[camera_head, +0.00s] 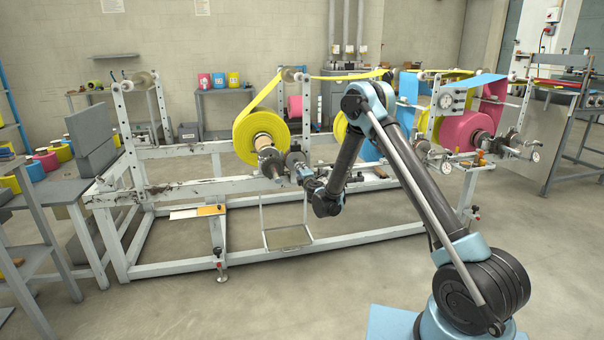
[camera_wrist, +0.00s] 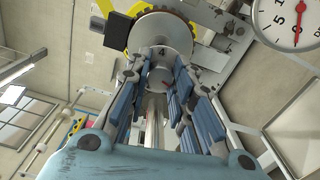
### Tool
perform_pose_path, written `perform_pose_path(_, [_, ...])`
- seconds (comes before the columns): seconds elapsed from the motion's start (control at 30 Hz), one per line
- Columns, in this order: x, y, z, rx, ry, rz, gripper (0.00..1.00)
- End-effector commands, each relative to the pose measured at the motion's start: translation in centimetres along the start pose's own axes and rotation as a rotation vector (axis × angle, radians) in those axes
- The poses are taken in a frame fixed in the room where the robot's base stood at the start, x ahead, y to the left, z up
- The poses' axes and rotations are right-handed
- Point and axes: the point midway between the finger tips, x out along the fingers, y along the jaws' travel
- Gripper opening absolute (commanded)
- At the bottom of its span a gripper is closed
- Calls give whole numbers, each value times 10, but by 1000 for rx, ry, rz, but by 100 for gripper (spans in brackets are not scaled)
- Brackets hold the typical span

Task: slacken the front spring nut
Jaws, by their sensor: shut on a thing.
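In the wrist view my gripper (camera_wrist: 158,68) is shut on a round grey nut (camera_wrist: 159,76), with blue-padded fingers on both sides of it. A small red mark shows on the nut's face. In the head view my gripper (camera_head: 304,174) is at the spindle end in front of the large yellow roll (camera_head: 250,129). The nut is too small to make out clearly there.
A white steel frame (camera_head: 160,257) carries the rolls and shafts. A dial gauge (camera_wrist: 297,20) is close at the upper right in the wrist view. A pink roll (camera_head: 464,133) is farther right. A grey shelf table (camera_head: 43,190) stands at left. The floor in front is clear.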

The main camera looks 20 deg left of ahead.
Motion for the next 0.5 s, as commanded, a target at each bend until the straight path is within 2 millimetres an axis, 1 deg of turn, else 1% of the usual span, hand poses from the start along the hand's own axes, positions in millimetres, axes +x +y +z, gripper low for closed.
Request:
perform_pose_path(0.2, [-1,-1,-2,-52,3,0,0])
perform_pose_path(0.5, [-1,-1,-1,-65,2,0,0])
